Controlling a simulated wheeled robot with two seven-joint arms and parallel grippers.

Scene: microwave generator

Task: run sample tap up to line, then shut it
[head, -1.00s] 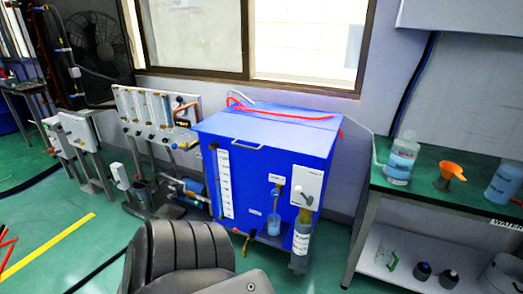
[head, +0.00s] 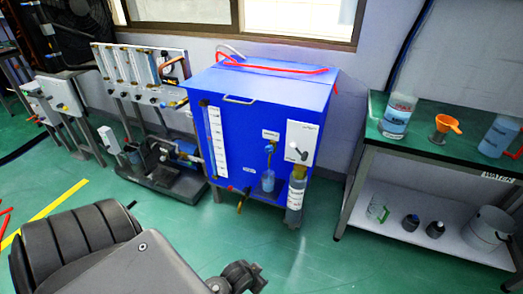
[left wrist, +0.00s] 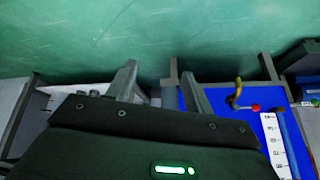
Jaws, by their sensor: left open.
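The blue cabinet (head: 262,110) stands ahead with a white graduated strip (head: 215,142) on its front. A small tap (head: 269,150) sits above a clear beaker (head: 268,181) holding pale bluish content; its line and exact level are too small to tell. A yellow-handled valve (head: 240,204) with a red part beside it is low on the front. That yellow valve also shows in the left wrist view (left wrist: 236,92). My left gripper (left wrist: 160,76) is open and empty, with the valve to the right of its fingers, apart. My right gripper is out of view.
A white panel (head: 302,143) with a labelled cylinder (head: 295,196) below stands right of the beaker. A flowmeter stand (head: 143,75) is at left. A green bench (head: 420,140) holds bottles and an orange funnel (head: 447,123). Green floor in front is open.

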